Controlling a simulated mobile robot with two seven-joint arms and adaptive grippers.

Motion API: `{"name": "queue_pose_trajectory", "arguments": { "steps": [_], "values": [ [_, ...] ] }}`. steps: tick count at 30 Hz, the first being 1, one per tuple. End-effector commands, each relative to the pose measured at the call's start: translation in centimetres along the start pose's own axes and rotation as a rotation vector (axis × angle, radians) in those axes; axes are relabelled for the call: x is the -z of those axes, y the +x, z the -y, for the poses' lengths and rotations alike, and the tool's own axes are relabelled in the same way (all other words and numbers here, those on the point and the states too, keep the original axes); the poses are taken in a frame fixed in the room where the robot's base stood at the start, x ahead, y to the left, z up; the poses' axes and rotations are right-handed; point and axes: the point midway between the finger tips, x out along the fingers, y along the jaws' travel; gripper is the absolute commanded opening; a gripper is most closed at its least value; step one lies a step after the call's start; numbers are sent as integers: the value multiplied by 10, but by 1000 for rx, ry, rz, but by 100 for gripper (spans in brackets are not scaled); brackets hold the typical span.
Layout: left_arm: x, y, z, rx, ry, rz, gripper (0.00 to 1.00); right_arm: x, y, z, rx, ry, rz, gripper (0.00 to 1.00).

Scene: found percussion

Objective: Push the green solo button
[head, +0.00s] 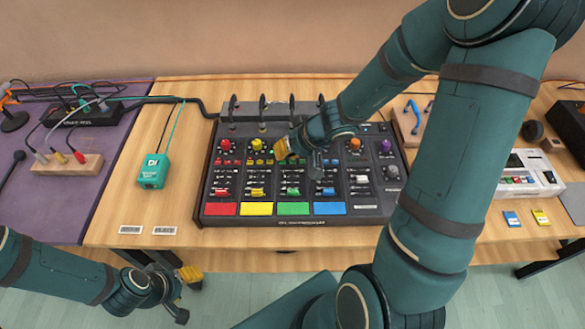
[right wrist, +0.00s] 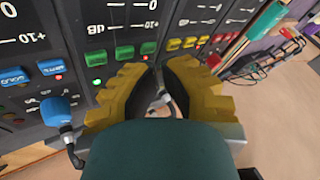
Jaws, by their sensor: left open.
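The black mixer (head: 350,212) stands on the wooden table, with red, yellow, green and blue channels. In the right wrist view, small green buttons (right wrist: 97,58) lie in a row just beyond the left fingertip; I cannot read which one is solo. My left gripper (head: 190,277) is open and empty before the table.
Black plugs and cables rise along the mixer's back. The table front left is mostly clear.

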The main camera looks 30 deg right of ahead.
Motion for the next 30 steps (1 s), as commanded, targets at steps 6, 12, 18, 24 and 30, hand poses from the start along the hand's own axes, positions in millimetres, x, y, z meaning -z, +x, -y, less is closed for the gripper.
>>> {"name": "queue_pose_trajectory", "arguments": {
  "steps": [6, 12, 18, 24, 30],
  "values": [
    [0, 1, 0, 0, 0, 0, 56, 0, 0, 0, 0, 0, 0, 0],
    [-1, 8, 3, 0, 0, 0, 56, -2, 4, -2, 0, 0, -1, 0],
    [-1, 14, 5, 0, 0, 0, 56, -4, 8, -4, 0, 1, 0, 0],
    [-1, 13, 5, 0, 0, 0, 56, -4, 7, -4, 0, 0, 0, 0],
    [-1, 14, 5, 0, 0, 0, 56, -4, 7, -4, 0, 0, 0, 0]
  ]
}}
